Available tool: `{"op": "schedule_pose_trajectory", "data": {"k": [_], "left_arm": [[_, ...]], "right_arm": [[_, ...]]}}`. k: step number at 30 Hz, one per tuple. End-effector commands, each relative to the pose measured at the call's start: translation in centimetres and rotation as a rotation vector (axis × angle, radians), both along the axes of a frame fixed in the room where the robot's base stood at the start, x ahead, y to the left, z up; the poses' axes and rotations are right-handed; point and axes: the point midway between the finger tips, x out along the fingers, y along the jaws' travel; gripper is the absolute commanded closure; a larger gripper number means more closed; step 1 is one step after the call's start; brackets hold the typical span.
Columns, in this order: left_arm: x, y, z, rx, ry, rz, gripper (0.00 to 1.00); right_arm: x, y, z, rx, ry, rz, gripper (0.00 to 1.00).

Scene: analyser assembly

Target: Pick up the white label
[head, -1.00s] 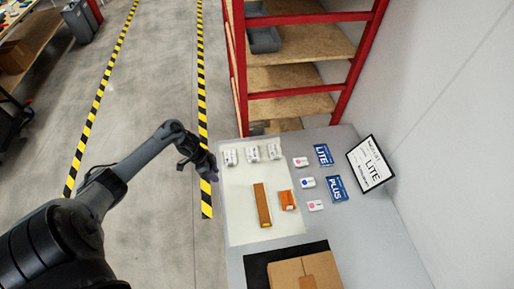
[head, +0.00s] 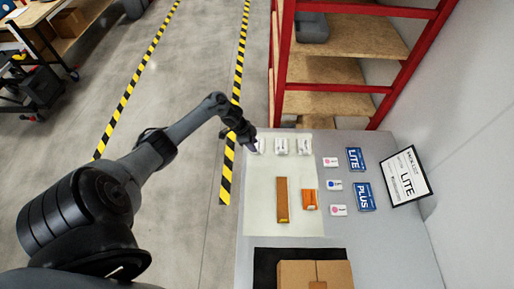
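Three small white pieces lie in a row at the far edge of the pale mat: a left one (head: 259,146), a middle one (head: 281,146) and a right one (head: 304,146). Several white cards with coloured dots lie right of the mat: pink (head: 331,162), blue (head: 334,185) and pink (head: 338,210). I cannot tell which of these is the white label. My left gripper (head: 252,147) is at the table's left edge, beside the left white piece and partly covering it. Its fingers are too small and dark to tell open from shut. My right gripper is out of view.
The pale mat (head: 262,215) holds a long brown box (head: 282,200) and an orange box (head: 309,199). Blue LITE (head: 355,159) and PLUS (head: 364,197) cards lie right, near a framed sign (head: 404,177). A cardboard box (head: 315,274) is in front. A red-framed shelf (head: 335,87) stands behind.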

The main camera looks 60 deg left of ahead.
Motion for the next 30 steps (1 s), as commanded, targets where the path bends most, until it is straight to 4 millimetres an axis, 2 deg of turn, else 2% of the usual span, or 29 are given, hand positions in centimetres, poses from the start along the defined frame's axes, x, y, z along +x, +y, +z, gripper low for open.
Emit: {"op": "schedule_pose_trajectory", "data": {"k": [1, 6, 10, 18, 25, 26, 30], "left_arm": [[0.2, -0.2, -0.9, -0.004, 0.001, 0.003, 0.62], [0.7, -0.5, -2.9, -0.003, -0.001, 0.001, 0.62], [1.0, -0.6, -3.6, 0.0, 0.0, 0.001, 0.62], [1.0, -0.6, -3.7, 0.001, 0.0, 0.0, 0.62], [1.0, -0.6, -3.7, 0.001, 0.0, 0.0, 0.97], [1.0, -0.6, -3.7, 0.001, 0.0, 0.0, 1.0], [1.0, -0.6, -3.7, 0.001, 0.0, 0.0, 1.0]], "right_arm": [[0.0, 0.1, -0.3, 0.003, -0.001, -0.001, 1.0], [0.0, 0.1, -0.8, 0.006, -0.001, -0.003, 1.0], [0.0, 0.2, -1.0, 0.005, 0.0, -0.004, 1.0], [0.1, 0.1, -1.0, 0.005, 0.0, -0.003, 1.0], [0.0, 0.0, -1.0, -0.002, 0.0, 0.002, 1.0], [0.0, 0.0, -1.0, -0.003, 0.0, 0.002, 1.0], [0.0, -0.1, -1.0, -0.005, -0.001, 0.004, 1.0]]}}
